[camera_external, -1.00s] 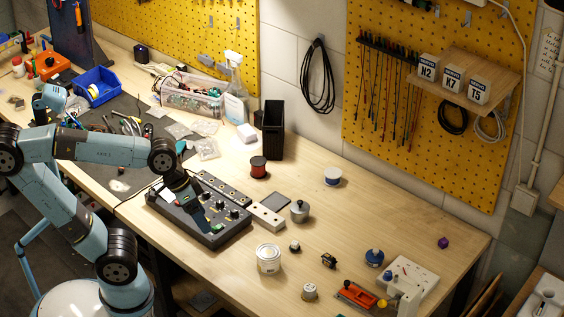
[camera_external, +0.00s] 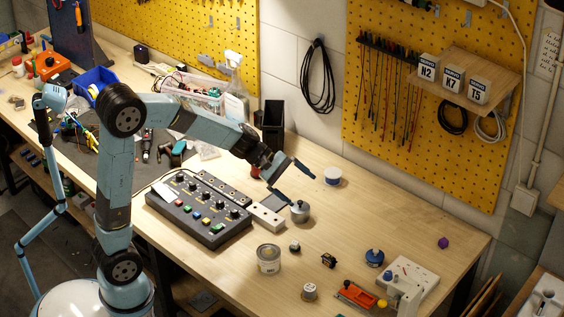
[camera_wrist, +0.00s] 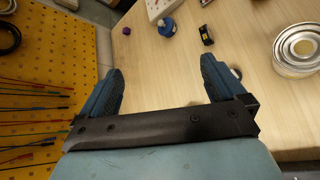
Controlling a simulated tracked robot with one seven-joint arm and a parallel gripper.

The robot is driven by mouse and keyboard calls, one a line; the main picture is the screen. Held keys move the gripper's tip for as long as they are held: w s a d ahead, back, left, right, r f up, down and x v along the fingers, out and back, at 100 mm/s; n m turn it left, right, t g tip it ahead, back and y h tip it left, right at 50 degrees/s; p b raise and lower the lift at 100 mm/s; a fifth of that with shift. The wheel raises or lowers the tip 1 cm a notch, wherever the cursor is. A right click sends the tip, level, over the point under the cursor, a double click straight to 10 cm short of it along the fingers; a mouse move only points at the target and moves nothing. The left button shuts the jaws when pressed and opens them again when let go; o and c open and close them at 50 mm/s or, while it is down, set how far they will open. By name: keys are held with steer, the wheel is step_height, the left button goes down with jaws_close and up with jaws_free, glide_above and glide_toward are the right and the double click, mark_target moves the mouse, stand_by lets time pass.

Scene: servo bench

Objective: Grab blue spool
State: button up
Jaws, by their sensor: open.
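A spool with white flanges and a blue band (camera_external: 333,177) stands on the bench in the external view, just right of my upper fingertip. I cannot make it out in the wrist view. My gripper (camera_external: 303,190) is open and empty above the bench, apart from the spool as far as I can tell. In the wrist view my gripper (camera_wrist: 161,64) shows two spread fingers with bare wood between them.
A metal lidded pot (camera_external: 300,213) stands below my lower finger. A red spool (camera_external: 256,171) is partly hidden behind my arm. A can (camera_external: 268,260), a round blue object (camera_external: 374,258) and a purple cube (camera_external: 443,242) stand farther right and front. A pegboard (camera_wrist: 45,65) is at left.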

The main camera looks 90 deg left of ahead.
steer(key=w+a+f+n+t+y, duration=0.1)
steer(key=w+a+f+n, duration=0.15)
steer(key=a, duration=0.35)
steer(key=w+a+f+n+t+y, duration=0.1)
steer(key=w+a+f+n, duration=0.1)
steer(key=a+f+n, duration=0.3)
steer(key=n+t+y, duration=0.1)
steer(key=n+y, duration=0.4)
steer(key=n, duration=0.2)
glide_toward(334, 172)
steer(key=shift+v, duration=1.1)
steer(key=shift+w+a+f, duration=0.2)
steer(key=shift+f, duration=0.1)
steer(key=x, duration=1.3)
steer(key=shift+w+d, duration=0.15)
steer(key=shift+d, duration=0.15)
steer(key=shift+c, duration=0.4)
steer(key=c, duration=1)
steer(key=shift+c, duration=0.5)
steer(key=shift+r, duration=0.15)
